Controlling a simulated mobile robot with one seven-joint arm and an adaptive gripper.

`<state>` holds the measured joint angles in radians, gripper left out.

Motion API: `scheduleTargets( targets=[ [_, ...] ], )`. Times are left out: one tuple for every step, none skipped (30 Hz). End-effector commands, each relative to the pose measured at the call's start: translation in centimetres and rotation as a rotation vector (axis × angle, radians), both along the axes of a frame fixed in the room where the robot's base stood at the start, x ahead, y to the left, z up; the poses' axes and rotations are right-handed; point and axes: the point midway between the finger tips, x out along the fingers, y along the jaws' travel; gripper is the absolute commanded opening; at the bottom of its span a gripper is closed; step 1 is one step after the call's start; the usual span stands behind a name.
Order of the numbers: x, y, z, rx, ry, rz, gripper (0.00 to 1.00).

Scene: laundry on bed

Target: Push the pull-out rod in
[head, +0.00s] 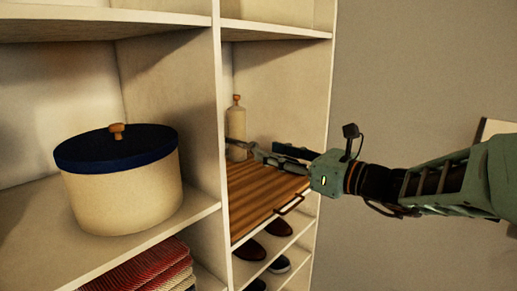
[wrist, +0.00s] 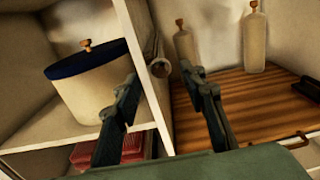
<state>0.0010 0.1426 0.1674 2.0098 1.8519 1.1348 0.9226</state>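The pull-out rod (wrist: 160,68) shows in the wrist view as a pale metal bar with a round end, beside the upright divider. It points toward the camera. In the head view a grey bar (head: 240,143) by the divider appears to be the same rod, partly merged with my fingers. My gripper (wrist: 163,80) is open, with one finger on each side of the rod end in the picture. I cannot tell whether either finger touches it. In the head view my gripper (head: 268,154) is inside the right compartment, above the wooden slatted shelf (head: 262,192).
A cream bottle (head: 236,130) stands at the back of the slatted shelf. A round box with a blue lid (head: 118,165) sits left of the divider (head: 218,120). Shoes (head: 265,245) and folded red cloth (head: 145,272) lie below. A handle (head: 290,204) is on the shelf's front.

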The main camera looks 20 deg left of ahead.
Motion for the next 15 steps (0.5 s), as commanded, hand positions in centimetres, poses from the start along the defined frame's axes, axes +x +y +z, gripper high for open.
scheduleTargets(
  targets=[
    [-0.3, -1.2, 0.1, -0.001, -0.002, -0.004, 0.38],
    [-0.5, -1.7, 0.0, 0.0, -0.001, -0.004, 0.38],
    [-0.8, -2.4, 0.0, -0.001, -0.002, -0.003, 0.38],
    [-1.0, -2.9, 0.1, -0.001, -0.002, -0.003, 0.38],
    [-1.1, -3.3, 0.1, 0.0, -0.002, -0.003, 0.38],
    [-1.3, -3.8, 0.0, 0.0, -0.001, -0.002, 0.38],
    [-1.4, -4.2, 0.0, 0.0, -0.001, -0.002, 0.38],
    [-1.6, -4.5, 0.0, 0.0, -0.001, -0.001, 0.38],
    [-1.7, -4.8, 0.0, 0.0, -0.001, 0.0, 0.38],
    [-1.8, -4.9, 0.0, 0.0, -0.001, 0.0, 0.38],
    [-1.8, -5.1, 0.0, 0.0, -0.001, 0.0, 0.38],
    [-1.9, -5.2, 0.0, 0.0, -0.001, 0.0, 0.38],
    [-1.9, -5.3, 0.0, 0.001, -0.001, 0.0, 0.38],
    [-2.0, -5.3, 0.0, 0.001, 0.0, 0.001, 0.38],
    [-2.0, -5.3, 0.0, 0.001, 0.0, 0.001, 0.38]
  ],
)
